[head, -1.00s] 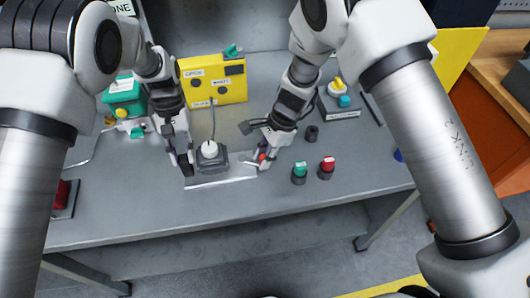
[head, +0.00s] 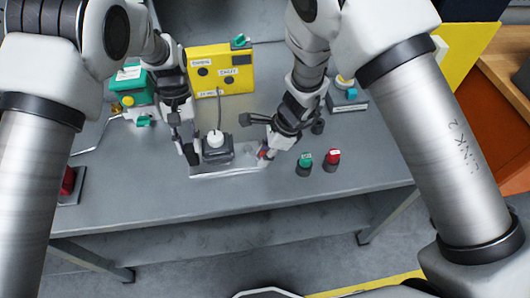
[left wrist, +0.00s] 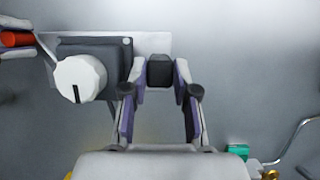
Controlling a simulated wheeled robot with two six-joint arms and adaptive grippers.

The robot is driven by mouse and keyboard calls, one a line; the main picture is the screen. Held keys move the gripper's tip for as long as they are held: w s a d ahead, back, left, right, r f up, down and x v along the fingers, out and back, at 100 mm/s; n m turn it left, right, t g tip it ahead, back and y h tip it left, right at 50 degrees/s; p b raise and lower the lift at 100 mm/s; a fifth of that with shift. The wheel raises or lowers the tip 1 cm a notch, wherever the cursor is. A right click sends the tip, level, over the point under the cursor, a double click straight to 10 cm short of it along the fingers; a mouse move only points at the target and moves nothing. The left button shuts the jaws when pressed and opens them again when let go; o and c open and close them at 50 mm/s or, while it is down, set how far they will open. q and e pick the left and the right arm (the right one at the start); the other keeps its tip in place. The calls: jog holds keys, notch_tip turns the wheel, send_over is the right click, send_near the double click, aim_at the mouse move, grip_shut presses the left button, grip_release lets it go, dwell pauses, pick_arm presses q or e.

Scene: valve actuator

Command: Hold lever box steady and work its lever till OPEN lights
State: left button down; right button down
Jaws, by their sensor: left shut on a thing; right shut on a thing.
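The lever box (head: 217,157) is a dark grey block with a white knob (head: 216,139) on top, on a pale base plate (head: 230,171). In the left wrist view the box (left wrist: 112,55) shows a black mark on its knob, and a thin lever (left wrist: 47,49) with a red handle (left wrist: 17,40) reaches left. My left gripper (head: 188,155) is at the box's left side; its wrist view shows its fingers (left wrist: 160,75) shut on a black block (left wrist: 160,68) at the plate's end. My right gripper (head: 264,153) is shut on the red lever handle, partly hidden by its fingers.
A yellow box (head: 222,76) with small labels stands behind, joined to the lever box by a cable. A green button (head: 305,161) and a red button (head: 332,158) stand to the right. A green box (head: 137,88) is at the back left. The table's front strip is clear.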

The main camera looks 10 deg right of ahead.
jog(key=c, duration=1)
grip_release()
